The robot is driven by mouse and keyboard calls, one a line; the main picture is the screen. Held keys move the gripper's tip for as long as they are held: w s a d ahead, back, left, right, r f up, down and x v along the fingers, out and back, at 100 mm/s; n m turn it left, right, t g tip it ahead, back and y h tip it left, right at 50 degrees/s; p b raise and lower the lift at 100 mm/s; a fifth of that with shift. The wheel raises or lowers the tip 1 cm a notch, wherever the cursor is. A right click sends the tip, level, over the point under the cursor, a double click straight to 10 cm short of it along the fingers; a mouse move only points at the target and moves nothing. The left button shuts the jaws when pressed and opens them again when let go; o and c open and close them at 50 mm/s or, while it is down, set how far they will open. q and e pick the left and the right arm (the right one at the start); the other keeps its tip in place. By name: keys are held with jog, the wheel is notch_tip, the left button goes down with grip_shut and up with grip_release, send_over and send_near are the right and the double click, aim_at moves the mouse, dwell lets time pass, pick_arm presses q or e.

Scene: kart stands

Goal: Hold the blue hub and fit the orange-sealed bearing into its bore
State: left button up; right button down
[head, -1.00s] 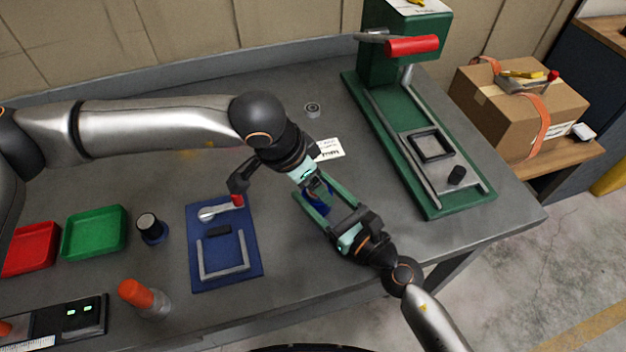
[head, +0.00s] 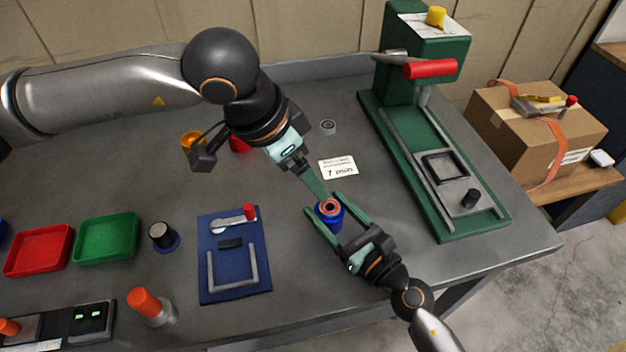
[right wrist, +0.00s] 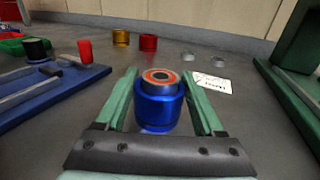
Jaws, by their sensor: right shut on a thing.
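The blue hub (head: 331,222) stands upright between the fingers of my right gripper (head: 337,211), which is shut on it; it also shows in the right wrist view (right wrist: 158,108). The orange-sealed bearing (right wrist: 161,76) sits at the top of the hub, roughly centred on its bore; it also shows in the head view (head: 330,207). Its silver side shows above the hub's rim; how deep it sits I cannot tell. My left gripper (head: 318,187) is just behind and above the hub, apart from the bearing; its fingers overlap in the view, so their opening is unclear.
A green press (head: 440,160) with a red handle stands at the right. A blue fixture plate (head: 236,285), red tray (head: 38,250) and green tray (head: 105,238) lie at the left. A white card (head: 338,168) and a small metal ring (head: 328,127) lie behind the hub.

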dwell(0.4)
grip_release()
jog(key=v, duration=1.2)
jog(key=shift+d, duration=0.1)
